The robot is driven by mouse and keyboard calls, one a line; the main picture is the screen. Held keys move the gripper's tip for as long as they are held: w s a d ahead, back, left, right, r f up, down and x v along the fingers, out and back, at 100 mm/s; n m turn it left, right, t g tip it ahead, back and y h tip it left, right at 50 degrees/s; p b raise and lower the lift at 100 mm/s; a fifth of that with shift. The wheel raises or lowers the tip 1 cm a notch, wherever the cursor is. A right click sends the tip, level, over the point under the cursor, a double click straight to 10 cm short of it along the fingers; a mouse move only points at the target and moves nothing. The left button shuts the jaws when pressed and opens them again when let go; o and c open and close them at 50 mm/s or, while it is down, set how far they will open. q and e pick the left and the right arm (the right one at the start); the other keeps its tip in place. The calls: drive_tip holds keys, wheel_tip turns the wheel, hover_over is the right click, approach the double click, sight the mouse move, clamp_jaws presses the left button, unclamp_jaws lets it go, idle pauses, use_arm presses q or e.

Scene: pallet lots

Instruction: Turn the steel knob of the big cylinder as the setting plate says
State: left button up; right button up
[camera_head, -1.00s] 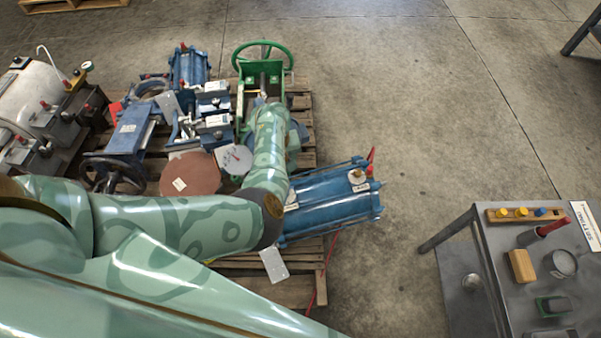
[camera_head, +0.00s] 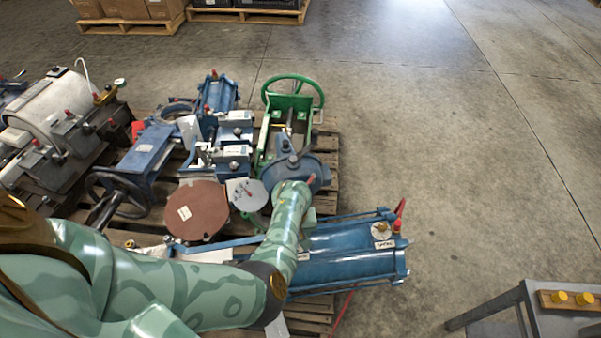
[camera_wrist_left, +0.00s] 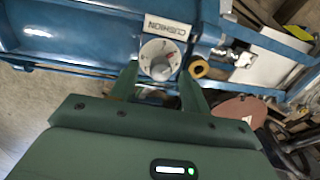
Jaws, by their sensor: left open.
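The big blue cylinder (camera_head: 355,268) lies on the pallet, partly behind my left forearm. It fills the upper left of the left wrist view (camera_wrist_left: 85,30). There a pale dial (camera_wrist_left: 153,48) sits beside a CUSHION label (camera_wrist_left: 165,26), with the round steel knob (camera_wrist_left: 161,69) on it. My left gripper (camera_wrist_left: 159,76) is open, one finger on each side of the knob; I cannot tell whether they touch it. Its fingers are hidden in the head view. I cannot make out the setting plate's text. My right gripper is not in view.
A green handwheel (camera_head: 293,90), a brown disc (camera_head: 201,210) and blue machine parts crowd the pallet beside my arm. A grey table (camera_head: 530,310) stands at the lower right.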

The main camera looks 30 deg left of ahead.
use_arm(q)
drive_tip(key=shift+f, duration=0.4)
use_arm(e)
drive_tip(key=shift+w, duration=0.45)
use_arm(q)
drive_tip(key=c, duration=1)
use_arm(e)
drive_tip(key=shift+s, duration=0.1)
